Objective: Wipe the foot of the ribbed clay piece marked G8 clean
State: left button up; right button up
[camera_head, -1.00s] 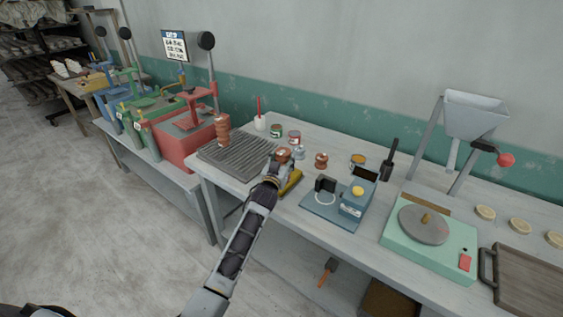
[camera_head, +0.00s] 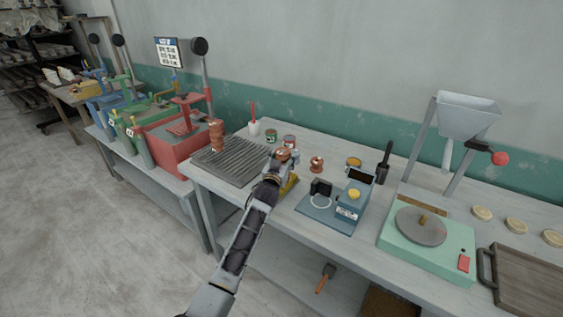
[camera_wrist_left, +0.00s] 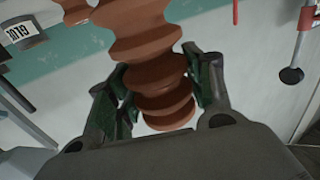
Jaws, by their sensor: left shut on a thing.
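My left gripper (camera_head: 279,167) is over the table in front of the ribbed rack. In the left wrist view its two dark green-padded fingers (camera_wrist_left: 162,90) are shut on a reddish-brown ribbed clay piece (camera_wrist_left: 145,45), one finger on each side. In the head view only the top of this piece (camera_head: 284,154) shows above the gripper. Its foot and any G8 mark cannot be made out. A yellow thing (camera_head: 290,185) lies beside the gripper, partly hidden by it. My right gripper is not in view.
Another ribbed clay piece (camera_head: 217,137) stands on the dark ribbed rack (camera_head: 238,165). A small brown piece (camera_head: 317,164) stands right of the gripper. Small tins (camera_head: 271,136) and a cup (camera_head: 254,128) stand behind. A blue device (camera_head: 345,205) and green turntable (camera_head: 425,228) are to the right.

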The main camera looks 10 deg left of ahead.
pick_arm(q)
jog(key=shift+w+d+b, duration=0.2)
jog(key=shift+w+b, duration=0.1)
jog(key=shift+w, duration=0.2)
jog(key=shift+w+d+b, duration=0.2)
jog(key=shift+w+b, duration=0.05)
jog(key=shift+w, duration=0.25)
jog(key=shift+s+f, duration=0.1)
jog(key=shift+f, duration=0.05)
jog(key=shift+s+a+p, duration=0.1)
jog(key=shift+s+p, duration=0.05)
jog(key=shift+p, duration=0.15)
jog(key=shift+s+a+p, duration=0.2)
jog(key=shift+s+p, duration=0.2)
jog(key=shift+s, duration=0.1)
jog(key=shift+s+a+p, duration=0.2)
jog(key=shift+s+p, duration=0.15)
jog(key=shift+s, duration=0.15)
jog(key=shift+s+a+f+p, duration=0.1)
jog(key=shift+s+a+p, duration=0.2)
jog(key=shift+s+p, duration=0.4)
jog(key=shift+s+a+p, duration=0.3)
jog(key=shift+s+p, duration=0.15)
jog(key=shift+s, duration=0.5)
jog(key=shift+s+a+f+p, duration=0.1)
jog(key=shift+s+a+p, duration=0.2)
jog(key=shift+s+p, duration=0.4)
jog(key=shift+r+b, duration=0.15)
jog(key=shift+b, duration=0.2)
